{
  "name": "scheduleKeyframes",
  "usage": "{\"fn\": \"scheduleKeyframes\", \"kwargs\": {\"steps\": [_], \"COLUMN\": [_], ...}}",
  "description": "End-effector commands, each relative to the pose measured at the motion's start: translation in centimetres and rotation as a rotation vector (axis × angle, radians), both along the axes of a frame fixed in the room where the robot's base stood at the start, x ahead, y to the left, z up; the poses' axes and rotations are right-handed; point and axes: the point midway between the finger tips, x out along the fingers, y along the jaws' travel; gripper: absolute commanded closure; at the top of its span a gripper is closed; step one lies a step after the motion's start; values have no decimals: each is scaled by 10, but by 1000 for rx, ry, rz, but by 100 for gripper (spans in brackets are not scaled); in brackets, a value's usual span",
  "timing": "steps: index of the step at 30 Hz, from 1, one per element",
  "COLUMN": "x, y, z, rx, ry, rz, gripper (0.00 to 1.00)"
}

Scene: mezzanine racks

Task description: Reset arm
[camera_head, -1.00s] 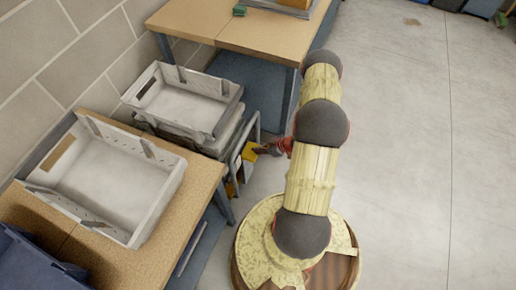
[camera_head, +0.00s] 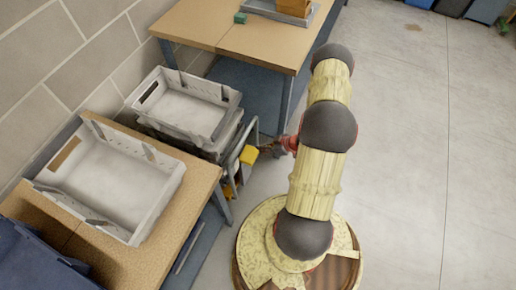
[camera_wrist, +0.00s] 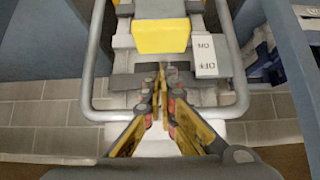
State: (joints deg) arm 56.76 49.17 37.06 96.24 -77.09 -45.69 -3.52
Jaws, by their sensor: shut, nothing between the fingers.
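My gripper (camera_wrist: 162,95) shows in the wrist view with its yellow and red fingers together, shut and empty. It points at a grey metal frame (camera_wrist: 92,70) with a yellow block (camera_wrist: 161,36) and a small white OFF/ON label (camera_wrist: 205,56). In the head view my gripper (camera_head: 270,148) is small and partly hidden by my arm, close to a yellow part (camera_head: 249,155) beside the stacked crates. I cannot tell whether the fingers touch the frame.
A grey crate (camera_head: 176,172) sits on the near wooden table (camera_head: 150,262), beside a dark blue bin (camera_head: 30,262). Stacked grey crates (camera_head: 235,100) stand between it and the far table (camera_head: 262,45). Open concrete floor (camera_head: 415,140) lies to the right.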

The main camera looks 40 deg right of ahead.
Motion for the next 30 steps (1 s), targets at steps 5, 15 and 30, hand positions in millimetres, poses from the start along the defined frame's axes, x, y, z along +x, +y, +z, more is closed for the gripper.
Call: {"fn": "scheduleKeyframes", "kwargs": {"steps": [5,15,30], "x": [-20,-31,-111], "y": [-9,-13,-38], "z": [24,34,-18], "rx": [-1,0,-58], "ry": [0,0,375], "rz": [-2,0,-179], "gripper": [100,100,100]}}
